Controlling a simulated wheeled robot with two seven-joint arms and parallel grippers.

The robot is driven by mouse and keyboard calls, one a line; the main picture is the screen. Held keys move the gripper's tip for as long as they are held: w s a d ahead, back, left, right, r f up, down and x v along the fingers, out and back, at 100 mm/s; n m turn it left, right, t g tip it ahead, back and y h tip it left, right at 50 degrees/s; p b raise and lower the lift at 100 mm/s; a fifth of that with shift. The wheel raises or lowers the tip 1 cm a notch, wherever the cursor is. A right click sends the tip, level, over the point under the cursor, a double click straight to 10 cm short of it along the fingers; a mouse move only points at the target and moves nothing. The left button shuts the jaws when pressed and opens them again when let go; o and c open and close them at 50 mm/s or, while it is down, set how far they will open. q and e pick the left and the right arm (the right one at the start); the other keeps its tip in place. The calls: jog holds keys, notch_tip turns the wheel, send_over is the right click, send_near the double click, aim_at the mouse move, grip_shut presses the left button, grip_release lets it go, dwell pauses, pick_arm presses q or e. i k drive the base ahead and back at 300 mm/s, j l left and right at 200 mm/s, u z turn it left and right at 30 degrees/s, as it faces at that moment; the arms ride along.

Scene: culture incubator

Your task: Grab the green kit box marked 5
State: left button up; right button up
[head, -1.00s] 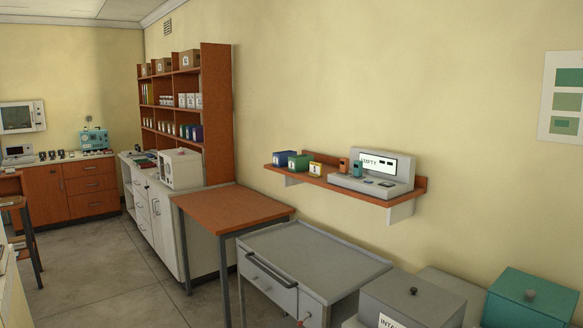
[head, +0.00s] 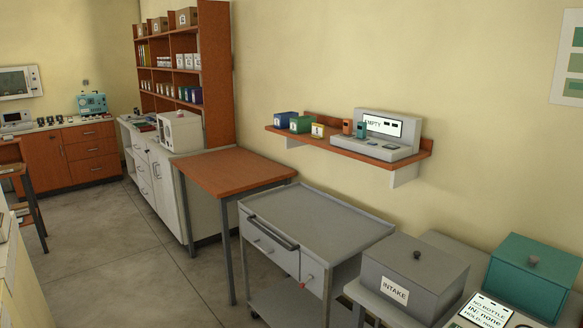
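A small green kit box (head: 300,124) stands on the wooden wall shelf, between a blue box (head: 285,121) on its left and a yellow-and-white box (head: 318,131) on its right. Its number is too small to read. More small boxes, green and blue among them, stand on the lower shelf of the tall bookcase (head: 190,96); their marks cannot be read either. Neither of my grippers shows in the head view.
The wall shelf (head: 349,150) also bears a grey device with an EMPTY screen (head: 383,125). Below are a bare grey cart (head: 318,222) and a wooden table (head: 230,172). A grey INTAKE box (head: 410,272) and a teal box (head: 530,270) stand at right. Floor at left is open.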

aim_at(300, 125)
jog(key=i+j+u, duration=0.35)
jog(key=i+u, duration=0.15)
jog(key=i, duration=0.6)
jog(key=i+l+u, duration=0.1)
jog(key=i+u, duration=0.35)
jog(key=i, duration=0.6)
jog(key=i+z, duration=0.3)
jog(key=i, duration=0.15)
jog(key=i+j+z, duration=0.3)
jog(key=i, duration=0.15)
jog(key=i+j+z, duration=0.25)
jog(key=i, duration=0.2)
jog(key=l, duration=0.1)
